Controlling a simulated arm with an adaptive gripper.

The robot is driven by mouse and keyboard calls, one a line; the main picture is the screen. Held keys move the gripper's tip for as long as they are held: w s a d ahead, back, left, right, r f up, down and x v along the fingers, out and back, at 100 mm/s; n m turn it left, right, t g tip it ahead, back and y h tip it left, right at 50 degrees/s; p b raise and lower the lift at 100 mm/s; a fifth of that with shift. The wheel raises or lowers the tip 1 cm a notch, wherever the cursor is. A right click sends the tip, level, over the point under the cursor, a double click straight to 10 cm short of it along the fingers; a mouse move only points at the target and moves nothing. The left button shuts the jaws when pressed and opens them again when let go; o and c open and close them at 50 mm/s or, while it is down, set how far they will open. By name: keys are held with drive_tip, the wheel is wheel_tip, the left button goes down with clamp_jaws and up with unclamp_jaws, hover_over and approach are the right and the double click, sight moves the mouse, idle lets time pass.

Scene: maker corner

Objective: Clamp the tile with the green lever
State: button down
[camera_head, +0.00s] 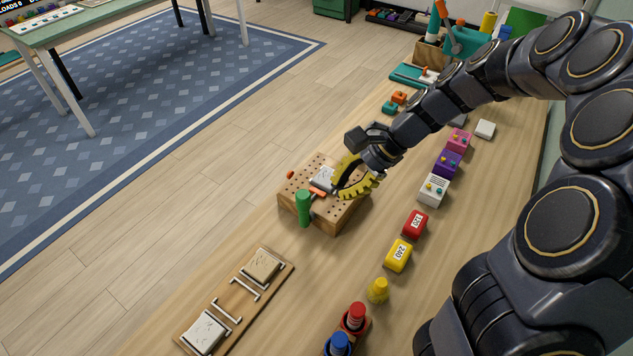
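A wooden block with rows of holes (350,205) stands on the bench in the middle of the head view. A pale grey tile (324,178) lies on its top. A green upright lever (303,208) stands at the block's front left corner, with an orange bar (318,192) near the tile's front edge. Whether the bar presses on the tile cannot be told. My gripper (352,178), with yellow ribbed fingers, is at the block's right side, close to the tile. The fingers overlap in view, so their opening and any contact are hidden.
A wooden rack (232,312) with two tiles lies at the front left. Red (415,223) and yellow (398,256) blocks, a yellow knob (378,290) and red and blue pieces (354,318) stand to the right. Toolboxes (468,45) are at the back. Bare bench lies between block and rack.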

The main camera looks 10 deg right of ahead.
drive_tip(key=w+d+f+m+t, duration=0.2)
drive_tip(key=w+d+f+m, duration=0.2)
drive_tip(key=d+f+m, duration=0.2)
drive_tip(key=d+m, duration=0.1)
drive_tip(key=d, duration=0.1)
drive_tip(key=shift+w+d+f+t+y, duration=0.2)
drive_tip(key=shift+d+f+t+y, duration=0.1)
drive_tip(key=shift+f+y, duration=0.1)
approach(308, 213)
wheel_tip(308, 213, down, 3)
drive_tip(key=a, duration=0.1)
drive_tip(key=w+a, duration=0.1)
drive_tip(key=a, duration=0.1)
drive_tip(key=shift+f, duration=0.1)
drive_tip(key=shift+w+a, duration=0.2)
drive_tip(key=shift+a, duration=0.25)
